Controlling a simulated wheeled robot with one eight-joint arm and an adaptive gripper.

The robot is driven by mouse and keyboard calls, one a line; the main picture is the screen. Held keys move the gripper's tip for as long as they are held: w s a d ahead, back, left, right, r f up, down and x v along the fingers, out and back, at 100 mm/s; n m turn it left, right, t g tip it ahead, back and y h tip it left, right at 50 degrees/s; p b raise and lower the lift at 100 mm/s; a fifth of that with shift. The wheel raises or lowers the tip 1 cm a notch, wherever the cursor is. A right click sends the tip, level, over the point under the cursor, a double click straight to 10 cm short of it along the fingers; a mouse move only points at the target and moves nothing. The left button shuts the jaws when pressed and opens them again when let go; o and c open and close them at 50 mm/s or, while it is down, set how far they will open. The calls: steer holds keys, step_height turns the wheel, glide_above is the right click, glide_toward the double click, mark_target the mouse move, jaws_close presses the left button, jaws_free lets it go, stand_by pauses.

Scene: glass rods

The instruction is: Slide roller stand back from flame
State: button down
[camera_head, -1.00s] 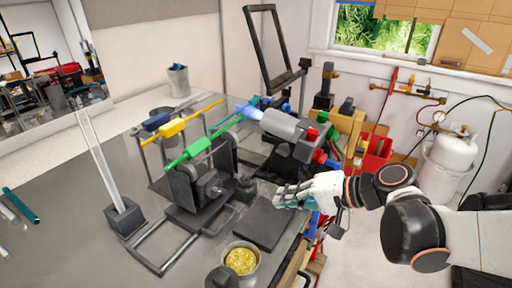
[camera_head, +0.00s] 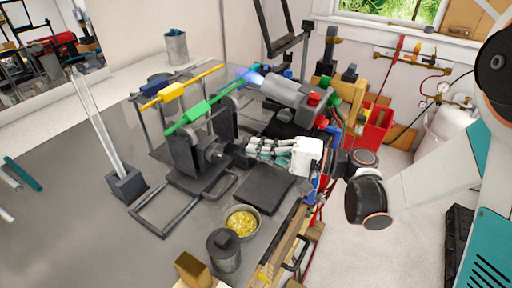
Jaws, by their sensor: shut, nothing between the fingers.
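The roller stand (camera_head: 190,168) is a dark grey frame on a rail base, standing on the grey bench (camera_head: 90,245). A green rod holder (camera_head: 193,117) and a yellow one (camera_head: 172,92) lie across it and a second upright frame behind. The torch (camera_head: 283,92), a grey cylinder right of the stand, has a blue flame (camera_head: 251,75) at its left end, close to the upper ends of the rods. My gripper (camera_head: 250,148) is shut and empty. Its fingertips point left at the knob on the stand's right side; I cannot tell whether they touch it.
A dark flat plate (camera_head: 264,188) lies just below my gripper. A bowl of yellow bits (camera_head: 241,221) and a dark lidded jar (camera_head: 224,250) stand at the front edge. A clear rod stands upright in a dark block (camera_head: 124,186) at left.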

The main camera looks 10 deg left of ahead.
mark_target(216, 160)
steer(key=a, duration=0.5)
steer(key=w+a+b, duration=0.1)
steer(key=a, duration=0.1)
steer(key=shift+a, duration=0.3)
steer(key=s+a, duration=0.1)
steer(key=s, duration=0.1)
steer(key=s+a, duration=0.1)
steer(key=s, duration=0.1)
steer(key=s+b, duration=0.1)
steer(key=s, duration=0.1)
steer(key=shift+s+a, duration=0.35)
steer(key=shift+a, duration=0.05)
